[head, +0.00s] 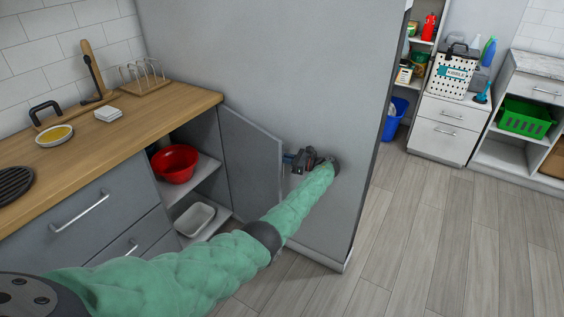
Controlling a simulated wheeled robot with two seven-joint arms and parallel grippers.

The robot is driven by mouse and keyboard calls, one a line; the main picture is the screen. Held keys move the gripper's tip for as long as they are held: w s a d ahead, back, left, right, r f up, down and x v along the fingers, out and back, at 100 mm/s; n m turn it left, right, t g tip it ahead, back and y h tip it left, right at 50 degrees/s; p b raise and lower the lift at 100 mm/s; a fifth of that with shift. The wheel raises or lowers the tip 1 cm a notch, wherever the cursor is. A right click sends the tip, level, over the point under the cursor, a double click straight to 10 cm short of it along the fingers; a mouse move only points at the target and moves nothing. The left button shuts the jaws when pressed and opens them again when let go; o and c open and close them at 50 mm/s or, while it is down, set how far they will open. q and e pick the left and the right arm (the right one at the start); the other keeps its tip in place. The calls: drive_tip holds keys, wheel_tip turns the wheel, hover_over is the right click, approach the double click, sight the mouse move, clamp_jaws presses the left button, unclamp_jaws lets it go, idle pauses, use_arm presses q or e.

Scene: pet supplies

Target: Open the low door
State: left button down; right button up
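The low door (250,158) is a grey panel under the wooden counter. It stands swung out from its cabinet, so the inside shows. My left arm, in a green sleeve, reaches in from the lower left across the view. My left gripper (296,161) is at the free edge of the door, on its right side. It is small and partly hidden by its own wrist, so I cannot tell whether its fingers are open or shut, or whether they touch the door. My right gripper is out of view.
A red bowl (175,163) and a white container (194,219) are on shelves inside the open cabinet. A tall grey panel (270,70) rises close beside the door and gripper. Grey plank floor (430,230) is clear to the right.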

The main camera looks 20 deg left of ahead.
use_arm(q)
drive_tip(key=shift+w, duration=0.1)
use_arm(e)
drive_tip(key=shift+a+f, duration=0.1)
use_arm(q)
drive_tip(key=shift+a, duration=0.1)
drive_tip(key=c, duration=1.6)
unclamp_jaws()
drive_tip(key=shift+o, duration=0.2)
